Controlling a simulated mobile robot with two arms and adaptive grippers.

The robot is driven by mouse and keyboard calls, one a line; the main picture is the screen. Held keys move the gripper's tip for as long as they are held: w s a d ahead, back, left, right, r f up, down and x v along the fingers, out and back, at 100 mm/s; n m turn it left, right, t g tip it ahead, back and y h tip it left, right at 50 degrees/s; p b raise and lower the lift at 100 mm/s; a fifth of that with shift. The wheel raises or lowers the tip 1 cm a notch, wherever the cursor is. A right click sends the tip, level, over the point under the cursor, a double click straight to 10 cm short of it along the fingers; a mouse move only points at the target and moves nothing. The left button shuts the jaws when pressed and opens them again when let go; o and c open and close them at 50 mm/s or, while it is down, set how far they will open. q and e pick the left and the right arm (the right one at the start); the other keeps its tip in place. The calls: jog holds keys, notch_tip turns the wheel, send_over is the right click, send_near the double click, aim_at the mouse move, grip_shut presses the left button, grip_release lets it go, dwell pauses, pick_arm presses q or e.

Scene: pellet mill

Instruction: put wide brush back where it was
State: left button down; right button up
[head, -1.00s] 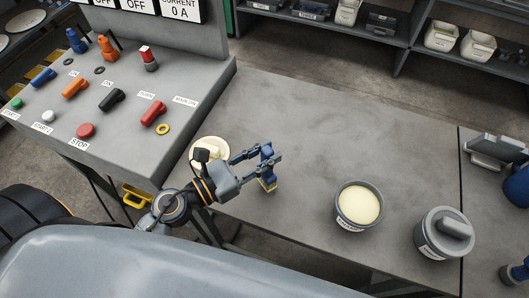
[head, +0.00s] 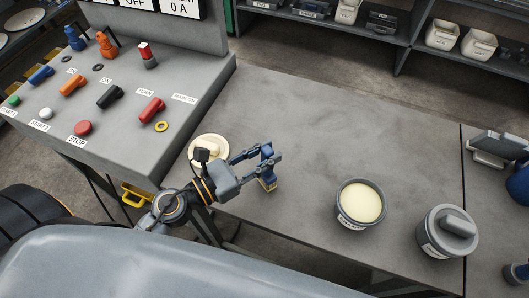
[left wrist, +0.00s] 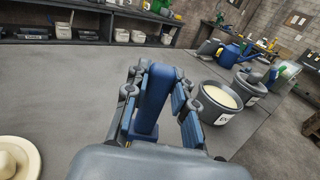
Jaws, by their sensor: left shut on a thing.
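My left gripper (head: 262,161) is shut on the wide brush (head: 267,172), which has a blue handle and pale yellow bristles at its lower end. The brush is upright over the near left part of the grey table. Whether the bristles touch the table top, I cannot tell. My right gripper is in neither view.
A cream round lid-like piece (head: 209,148) lies by the table's left edge, partly behind my arm. A grey tub (head: 360,205) with cream contents and a closed grey container (head: 446,232) stand to the right. The table's middle (head: 320,130) is clear. A switch console (head: 150,90) borders the left.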

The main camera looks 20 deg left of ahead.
pick_arm(q)
jog(key=shift+f, duration=0.15)
dwell(0.3)
jog(key=c, duration=1)
grip_release()
jog(key=shift+c, duration=0.2)
jog(key=shift+o, duration=0.3)
jog(key=o, duration=1)
